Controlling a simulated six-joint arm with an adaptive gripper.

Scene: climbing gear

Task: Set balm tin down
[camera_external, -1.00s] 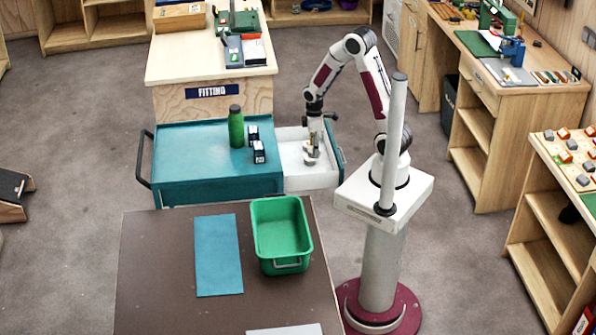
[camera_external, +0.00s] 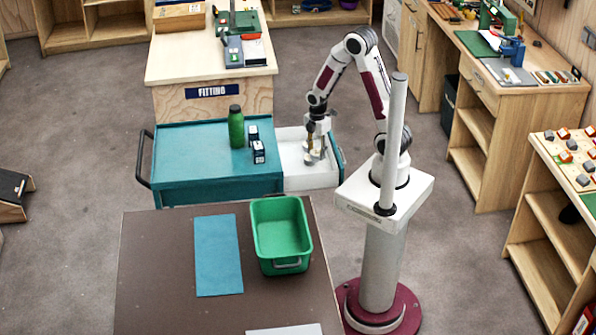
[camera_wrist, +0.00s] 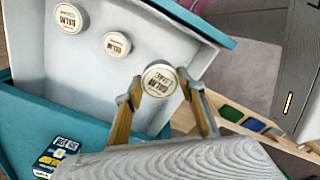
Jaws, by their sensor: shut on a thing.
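My gripper (camera_wrist: 160,90) is shut on a round balm tin (camera_wrist: 160,80) with a pale lid, its two tan-padded fingers on either side. Two more balm tins lie in the white drawer (camera_wrist: 95,75), one at the upper left (camera_wrist: 70,18) and one nearer the held tin (camera_wrist: 117,44). In the external view my gripper (camera_external: 313,156) is low in the open drawer (camera_external: 312,182) of the teal cabinet. The tins are too small there to tell apart clearly. I cannot tell whether the held tin touches the drawer floor.
A green bottle (camera_external: 236,128) and dark small boxes (camera_external: 258,153) stand on the teal cabinet top (camera_external: 190,165), left of the drawer. A green bin (camera_external: 282,268) and a blue mat (camera_external: 218,255) are on the brown table (camera_external: 160,270) in front.

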